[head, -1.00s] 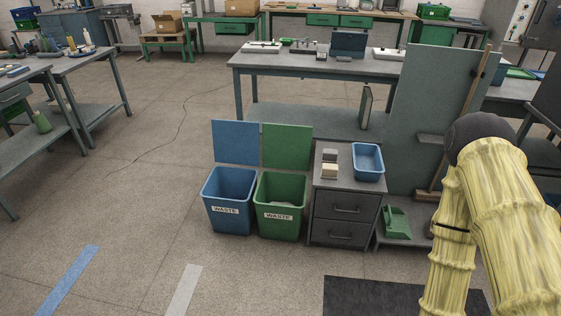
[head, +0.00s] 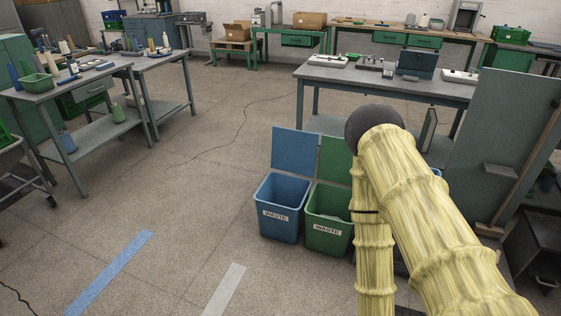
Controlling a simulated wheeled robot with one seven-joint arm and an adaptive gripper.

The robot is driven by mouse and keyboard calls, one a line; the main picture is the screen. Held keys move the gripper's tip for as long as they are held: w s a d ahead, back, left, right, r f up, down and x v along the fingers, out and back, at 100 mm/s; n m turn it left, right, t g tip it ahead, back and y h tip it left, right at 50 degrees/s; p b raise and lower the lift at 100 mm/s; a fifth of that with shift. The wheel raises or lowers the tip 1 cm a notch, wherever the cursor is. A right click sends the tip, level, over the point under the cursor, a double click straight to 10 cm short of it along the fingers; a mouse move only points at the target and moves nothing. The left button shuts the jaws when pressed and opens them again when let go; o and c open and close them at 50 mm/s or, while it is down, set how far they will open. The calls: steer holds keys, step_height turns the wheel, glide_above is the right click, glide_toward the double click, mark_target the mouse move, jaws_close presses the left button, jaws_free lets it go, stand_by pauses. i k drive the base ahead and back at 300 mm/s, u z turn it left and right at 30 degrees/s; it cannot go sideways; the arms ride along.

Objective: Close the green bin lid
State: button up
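The green waste bin (head: 326,236) stands on the floor near the middle of the head view. Its lid (head: 334,157) is open and stands upright behind the bin's opening. My yellow-sleeved arm hides the right part of the lid and the bin's right edge. Something pale lies inside the bin. The blue waste bin (head: 280,226) stands directly to its left, with its blue lid (head: 296,151) also upright. My gripper is not in view; only arm links show, on the right.
A long grey workbench (head: 385,87) stands behind the bins. A grey upright panel (head: 498,140) stands at the right. Tables with bottles and tools (head: 65,85) stand at the left. The floor left of and in front of the bins is clear, with blue and white tape strips.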

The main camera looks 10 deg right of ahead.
mark_target(335, 157)
steer(key=u, duration=0.45)
steer(key=i, duration=8.3)
steer(key=z, duration=4.85)
